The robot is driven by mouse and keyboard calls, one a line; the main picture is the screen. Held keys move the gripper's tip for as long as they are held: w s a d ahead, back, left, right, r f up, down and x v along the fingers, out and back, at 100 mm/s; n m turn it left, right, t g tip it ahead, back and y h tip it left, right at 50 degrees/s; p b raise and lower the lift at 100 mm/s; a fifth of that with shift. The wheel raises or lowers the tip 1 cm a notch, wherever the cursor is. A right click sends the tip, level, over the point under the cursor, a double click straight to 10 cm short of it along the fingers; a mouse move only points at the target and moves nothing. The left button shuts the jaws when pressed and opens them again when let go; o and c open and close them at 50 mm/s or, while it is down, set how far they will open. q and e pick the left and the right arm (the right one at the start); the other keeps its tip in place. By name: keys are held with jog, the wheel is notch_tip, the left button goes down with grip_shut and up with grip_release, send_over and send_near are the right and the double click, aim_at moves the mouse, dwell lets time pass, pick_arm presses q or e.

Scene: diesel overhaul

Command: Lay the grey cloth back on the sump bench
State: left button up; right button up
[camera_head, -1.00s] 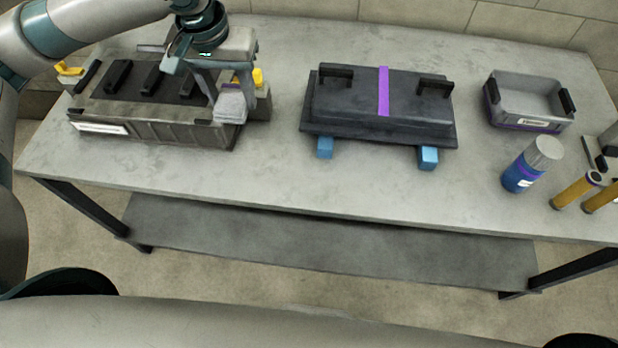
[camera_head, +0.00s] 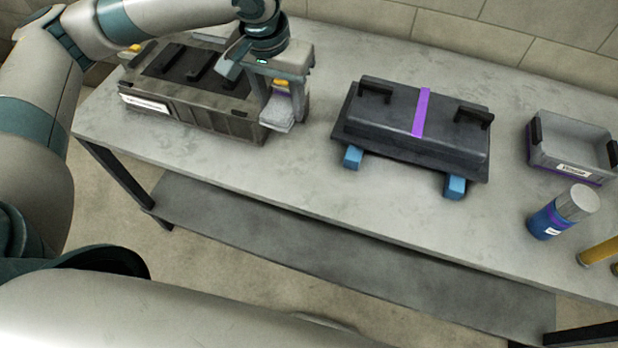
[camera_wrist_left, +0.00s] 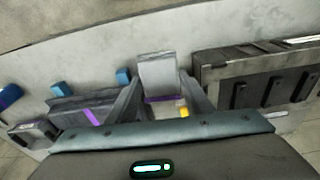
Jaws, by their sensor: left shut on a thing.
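The grey cloth (camera_head: 278,116) is a small pale folded piece between the fingers of my left gripper (camera_head: 282,97), which is shut on it. The wrist view shows the cloth (camera_wrist_left: 158,74) hanging out past the fingertips over the bench. In the head view it is at the right end of a dark engine part; whether it touches the bench cannot be told. The pale grey bench (camera_head: 270,175) carries a dark sump-like pan (camera_head: 385,128) with a purple stripe, resting on blue blocks (camera_head: 455,186). My right gripper is not in view.
The long dark engine part (camera_head: 190,112) with black lugs lies on the bench's left, close to my left gripper. A grey bin (camera_head: 570,150), a blue bottle (camera_head: 550,222) and a yellow cylinder (camera_head: 600,251) stand at the right.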

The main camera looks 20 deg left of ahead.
pick_arm(q)
jog(key=s+d+f+m+g+h, duration=0.1)
jog(key=s+d+f+m, duration=0.9)
jog(key=m, duration=0.7)
jog(key=shift+s+f+m+g+h+b, duration=0.2)
jog(key=shift+m+g+h+b, duration=0.1)
jog(key=shift+g+b, duration=0.15)
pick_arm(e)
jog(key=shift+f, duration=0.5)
pick_arm(q)
jog(key=shift+a, duration=0.1)
jog(key=w+a+f, duration=0.1)
jog(key=w+f, duration=0.1)
jog(key=w, duration=0.1)
jog(key=w+a+f+p, duration=0.1)
jog(key=w+a+f, duration=0.1)
jog(key=w, duration=0.2)
jog(key=w+a+f+p, duration=0.1)
jog(key=w+f, duration=0.2)
jog(key=shift+w+a, duration=0.35)
jog(key=shift+a, duration=0.05)
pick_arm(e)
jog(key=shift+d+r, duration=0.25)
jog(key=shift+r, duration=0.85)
pick_arm(q)
jog(key=shift+f, duration=0.1)
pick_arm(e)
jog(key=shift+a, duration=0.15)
